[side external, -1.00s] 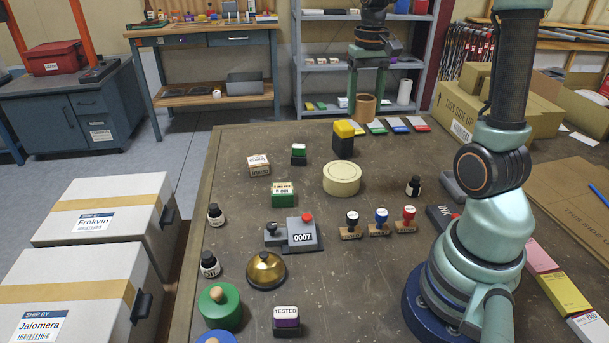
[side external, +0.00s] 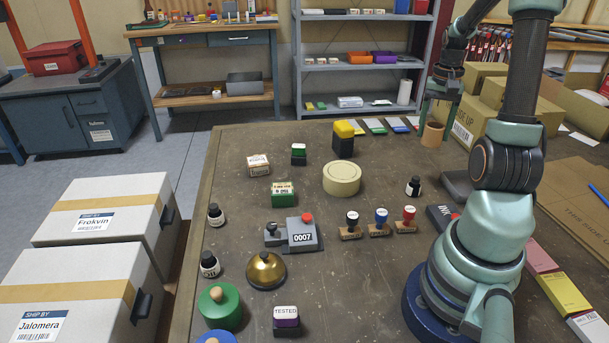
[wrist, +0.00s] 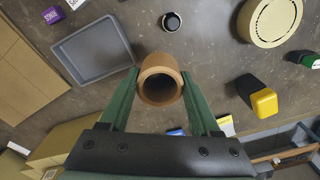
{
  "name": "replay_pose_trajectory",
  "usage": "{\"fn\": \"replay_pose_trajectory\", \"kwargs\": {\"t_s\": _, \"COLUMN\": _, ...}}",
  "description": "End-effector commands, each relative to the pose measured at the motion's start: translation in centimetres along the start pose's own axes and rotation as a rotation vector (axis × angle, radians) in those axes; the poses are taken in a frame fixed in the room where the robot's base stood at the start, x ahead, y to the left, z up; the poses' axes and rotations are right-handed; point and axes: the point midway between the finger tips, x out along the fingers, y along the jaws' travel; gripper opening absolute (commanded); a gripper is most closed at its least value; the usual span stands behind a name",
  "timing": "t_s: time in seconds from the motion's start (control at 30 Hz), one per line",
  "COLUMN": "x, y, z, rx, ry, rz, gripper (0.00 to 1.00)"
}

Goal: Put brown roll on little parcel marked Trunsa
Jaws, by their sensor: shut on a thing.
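The brown roll (side external: 433,135) is an open tube. It hangs in my gripper (side external: 437,108) at the back right, above the bench's far part. In the wrist view, the roll (wrist: 161,68) sits between the two green fingers of my gripper (wrist: 161,80), which are shut on its sides, and I look down into its hollow end. Large parcels marked Frokvin (side external: 98,222) and Jalomera (side external: 65,305) stand at the left.
A grey tray (wrist: 92,52) lies near the roll in the wrist view. Several handled stamps (side external: 380,220) stand farther forward.

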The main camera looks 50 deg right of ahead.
Motion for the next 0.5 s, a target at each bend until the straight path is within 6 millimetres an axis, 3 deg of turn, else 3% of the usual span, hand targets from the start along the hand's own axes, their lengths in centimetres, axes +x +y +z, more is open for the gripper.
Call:
{"fn": "replay_pose_trajectory", "kwargs": {"t_s": 0.1, "x": 3.2, "y": 0.0, "z": 0.2, "rx": -0.001, "ry": -0.008, "rz": 0.002, "gripper": 0.08}}
{"fn": "replay_pose_trajectory", "kwargs": {"t_s": 0.3, "x": 7.3, "y": 0.0, "z": 0.1, "rx": -0.002, "ry": -0.004, "rz": 0.001, "gripper": 0.08}}
{"fn": "replay_pose_trajectory", "kwargs": {"t_s": 0.5, "x": 8.9, "y": 0.0, "z": 0.0, "rx": -0.002, "ry": 0.0, "rz": 0.0, "gripper": 0.08}}
